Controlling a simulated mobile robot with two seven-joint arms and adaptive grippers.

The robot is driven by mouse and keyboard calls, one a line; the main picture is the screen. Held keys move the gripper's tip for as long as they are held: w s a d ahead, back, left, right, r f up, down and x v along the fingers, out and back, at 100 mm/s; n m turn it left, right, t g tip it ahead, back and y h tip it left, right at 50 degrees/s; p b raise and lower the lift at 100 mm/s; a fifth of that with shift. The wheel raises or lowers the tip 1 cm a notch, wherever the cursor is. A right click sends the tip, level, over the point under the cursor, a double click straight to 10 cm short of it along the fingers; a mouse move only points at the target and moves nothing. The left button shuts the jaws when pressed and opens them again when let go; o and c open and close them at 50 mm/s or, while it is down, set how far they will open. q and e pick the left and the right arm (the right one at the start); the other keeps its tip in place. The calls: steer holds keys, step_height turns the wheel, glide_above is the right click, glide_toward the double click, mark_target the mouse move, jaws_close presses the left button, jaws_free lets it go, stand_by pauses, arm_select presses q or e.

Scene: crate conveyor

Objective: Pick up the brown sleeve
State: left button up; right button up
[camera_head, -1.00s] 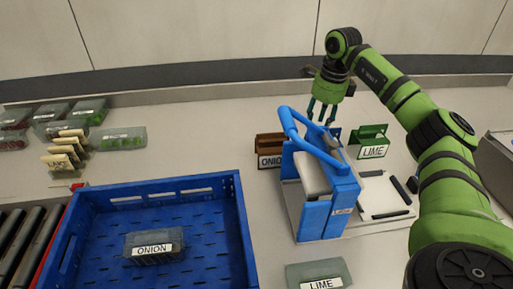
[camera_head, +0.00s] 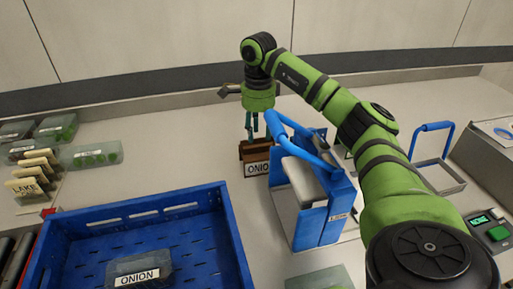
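The brown sleeve (camera_head: 258,153) stands on the counter behind the blue-handled device, with a white ONION label on its front. My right gripper (camera_head: 252,137) points down just above the sleeve, its fingertips near the sleeve's top edge. A gap shows between its two fingers, so it is open and holds nothing. I cannot tell whether the fingertips touch the sleeve. The sleeve's right end is partly hidden by the device. My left gripper is out of view.
The blue device (camera_head: 312,232) stands close to the sleeve's right. A blue crate (camera_head: 228,222) with an ONION container (camera_head: 140,281) is in front left. Several clear containers (camera_head: 92,155) and LAKE cards (camera_head: 28,188) are at left. A blue-handled tray (camera_head: 440,180) is at right.

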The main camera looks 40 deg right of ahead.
mark_target(258, 142)
step_height(258, 142, down, 5)
steer(key=shift+r+p, duration=0.15)
steer(key=shift+p, duration=0.4)
steer(key=shift+d, duration=0.1)
steer(key=shift+s, duration=0.1)
steer(key=shift+c, duration=0.4)
jaws_close()
